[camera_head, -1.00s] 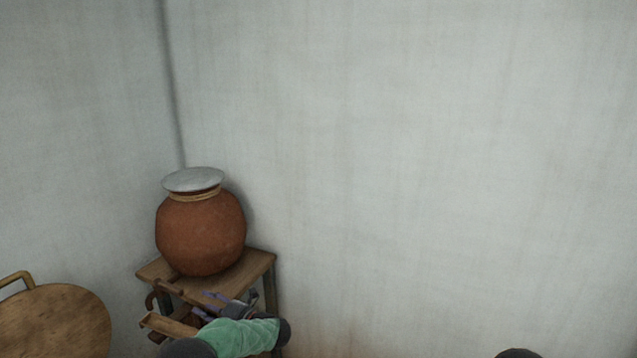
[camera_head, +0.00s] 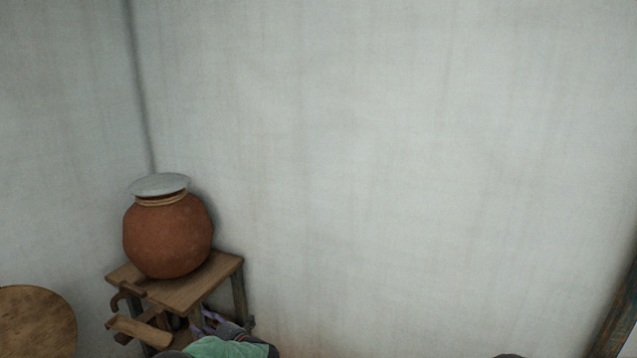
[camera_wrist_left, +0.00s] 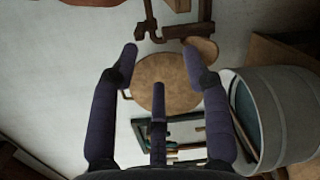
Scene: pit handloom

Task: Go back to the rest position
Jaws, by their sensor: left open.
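My left gripper shows large in the left wrist view (camera_wrist_left: 160,75), with its dark purple fingers spread apart and nothing between them. In the head view its purple fingers (camera_head: 208,318) show small at the bottom, below and in front of a small wooden stool, partly hidden by my green-covered arm. The right gripper is not in view.
A round clay pot (camera_head: 168,235) with a pale lid (camera_head: 159,185) stands on the wooden stool (camera_head: 190,288) in the corner. A round wooden board (camera_head: 35,322) is at lower left. A grey metal drum (camera_wrist_left: 285,115) shows in the wrist view. The wall at right is bare.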

